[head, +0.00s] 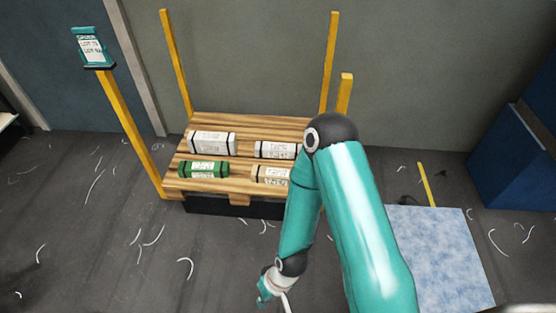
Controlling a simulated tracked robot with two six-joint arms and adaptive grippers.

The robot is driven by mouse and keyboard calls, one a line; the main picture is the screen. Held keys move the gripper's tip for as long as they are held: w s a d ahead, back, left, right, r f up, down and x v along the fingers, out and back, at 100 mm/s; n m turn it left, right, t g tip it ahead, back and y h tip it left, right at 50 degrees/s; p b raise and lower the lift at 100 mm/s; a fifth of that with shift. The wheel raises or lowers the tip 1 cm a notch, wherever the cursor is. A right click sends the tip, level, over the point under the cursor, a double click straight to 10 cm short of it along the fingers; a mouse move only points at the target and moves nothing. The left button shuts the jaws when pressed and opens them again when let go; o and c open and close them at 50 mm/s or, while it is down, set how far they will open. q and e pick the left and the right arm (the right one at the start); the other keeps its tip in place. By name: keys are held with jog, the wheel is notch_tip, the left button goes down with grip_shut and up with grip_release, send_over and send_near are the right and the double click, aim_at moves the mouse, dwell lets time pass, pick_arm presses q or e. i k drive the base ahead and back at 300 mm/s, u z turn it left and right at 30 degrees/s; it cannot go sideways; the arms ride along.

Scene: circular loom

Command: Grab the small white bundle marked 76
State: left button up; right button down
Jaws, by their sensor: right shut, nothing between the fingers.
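Several bundles lie on a wooden pallet (295,124). A white bundle (213,142) is at the back left and another white bundle (274,150) at the back right. A cream bundle (271,174) is at the front right, partly hidden by my right arm. Their labels are too small to read, so I cannot tell which is marked 76. My right gripper (264,297) is low in front of the pallet, apart from the bundles, shut and empty. My left gripper is out of view.
A green bundle (203,169) lies at the pallet's front left. Yellow posts (176,62) rise around the pallet, one with a sign (91,46). A pale blue mat (440,245) and a blue box (515,160) are at right. White scraps litter the open floor.

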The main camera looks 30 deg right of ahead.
aim_at(273, 151)
jog(key=u, duration=1)
jog(key=i, duration=3.1)
jog(key=z, duration=3.25)
